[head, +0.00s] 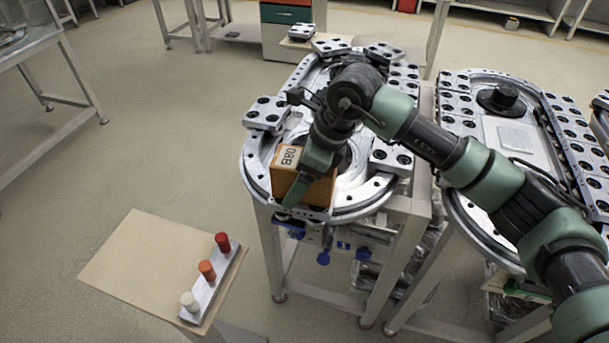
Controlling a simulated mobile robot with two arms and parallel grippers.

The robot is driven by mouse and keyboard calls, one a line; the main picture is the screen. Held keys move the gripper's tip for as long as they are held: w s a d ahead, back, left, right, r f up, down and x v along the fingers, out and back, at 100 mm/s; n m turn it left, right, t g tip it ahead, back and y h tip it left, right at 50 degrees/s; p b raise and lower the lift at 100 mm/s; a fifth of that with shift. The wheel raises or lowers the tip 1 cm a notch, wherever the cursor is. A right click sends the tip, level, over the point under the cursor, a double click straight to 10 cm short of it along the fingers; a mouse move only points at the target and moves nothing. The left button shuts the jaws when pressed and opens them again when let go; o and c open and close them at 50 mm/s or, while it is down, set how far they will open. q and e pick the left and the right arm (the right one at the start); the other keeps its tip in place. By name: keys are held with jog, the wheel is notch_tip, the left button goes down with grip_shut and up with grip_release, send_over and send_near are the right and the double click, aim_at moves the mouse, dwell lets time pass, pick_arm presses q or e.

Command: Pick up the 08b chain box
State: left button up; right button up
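The orange-brown box (284,183) with a white 08B label stands on the front left of the silver oval track (257,182). My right arm comes in from the right, and its gripper (300,185) is at the box. One green finger slants down across the box's front side. The other finger is hidden, so I cannot tell whether the gripper is closed on the box. The box appears to rest on the track; its underside is partly out of sight. My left gripper is not in view.
Several metal blocks with black holes (266,113) sit around the track. A second oval track (465,200) stands at the right. A small table (150,260) at the lower left bears red, orange and white cylinders (207,271). Floor shows between this table and the track stand.

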grip_shut()
jog(key=shift+w+r, duration=0.1)
jog(key=shift+r, duration=0.05)
dwell(0.4)
